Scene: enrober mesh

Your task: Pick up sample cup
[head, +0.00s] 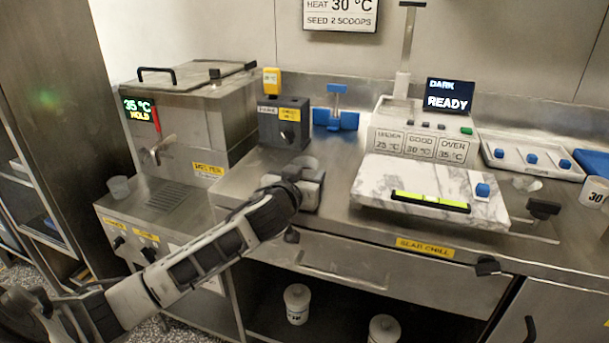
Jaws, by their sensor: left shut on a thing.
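My left gripper (308,187) is over the steel counter in front of the small grey box. It is shut on a small translucent cup (306,161), whose rim shows just above the fingers. The gripper hides most of this cup, and I cannot tell whether it is clear of the counter. My right gripper is not in view.
The steel melter (205,125) with its spout stands left. A marble slab (432,190) with a yellow-green level and a blue cube lies right of my gripper. Behind it is a tester (421,133) whose screen reads READY. A white tray (530,158) holds blue cubes.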

